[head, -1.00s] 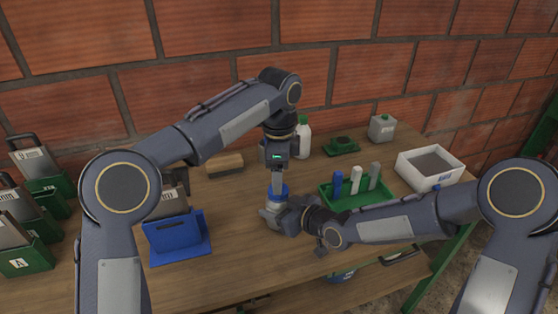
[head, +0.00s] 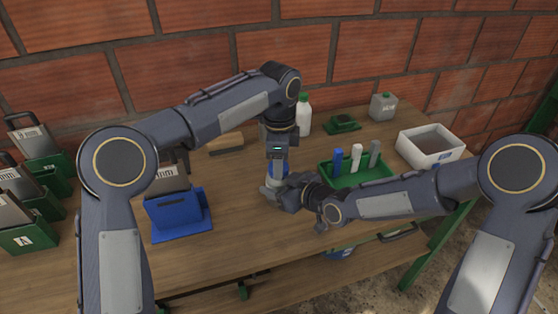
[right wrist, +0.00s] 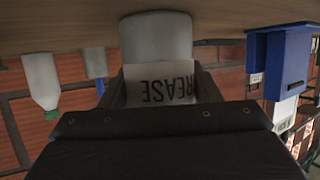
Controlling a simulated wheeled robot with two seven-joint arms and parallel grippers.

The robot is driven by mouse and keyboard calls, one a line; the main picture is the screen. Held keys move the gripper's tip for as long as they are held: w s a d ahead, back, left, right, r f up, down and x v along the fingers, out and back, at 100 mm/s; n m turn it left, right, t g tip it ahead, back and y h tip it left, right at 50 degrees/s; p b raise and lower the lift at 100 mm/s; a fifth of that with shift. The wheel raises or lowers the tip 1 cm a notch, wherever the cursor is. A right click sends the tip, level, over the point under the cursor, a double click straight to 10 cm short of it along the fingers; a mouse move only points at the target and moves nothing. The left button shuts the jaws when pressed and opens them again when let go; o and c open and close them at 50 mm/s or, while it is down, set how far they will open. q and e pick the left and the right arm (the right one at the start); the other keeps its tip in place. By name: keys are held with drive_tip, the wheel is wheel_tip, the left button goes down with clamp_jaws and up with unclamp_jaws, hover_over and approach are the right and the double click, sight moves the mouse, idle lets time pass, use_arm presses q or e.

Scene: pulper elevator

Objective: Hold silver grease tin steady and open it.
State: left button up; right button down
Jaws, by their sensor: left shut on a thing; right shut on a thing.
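The silver grease tin (head: 272,182) stands on the wooden table in the middle of the head view, largely covered by my grippers. In the right wrist view its grey body (right wrist: 155,38) and pale label (right wrist: 160,84) show upside down, with part of the word GREASE readable. My right gripper (head: 275,190) comes in low from the right and is shut around the tin's body.
A green tray (head: 350,183) with blue, white and grey upright pieces lies to the right. A white box (head: 430,160) is beyond it. A white bottle (head: 303,118) and a grey canister (head: 383,107) stand behind. A blue holder (head: 180,220) is at the left.

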use_arm(q)
drive_tip(key=n, duration=0.6)
drive_tip(key=shift+w+r, duration=0.1)
drive_tip(key=n, duration=0.7)
drive_tip(key=shift+a, duration=0.1)
drive_tip(key=shift+r, duration=0.1)
drive_tip(key=shift+r, duration=1)
drive_tip(key=shift+r, duration=0.1)
drive_tip(key=shift+r, duration=1.9)
use_arm(e)
drive_tip(key=shift+c, duration=2)
unclamp_jaws()
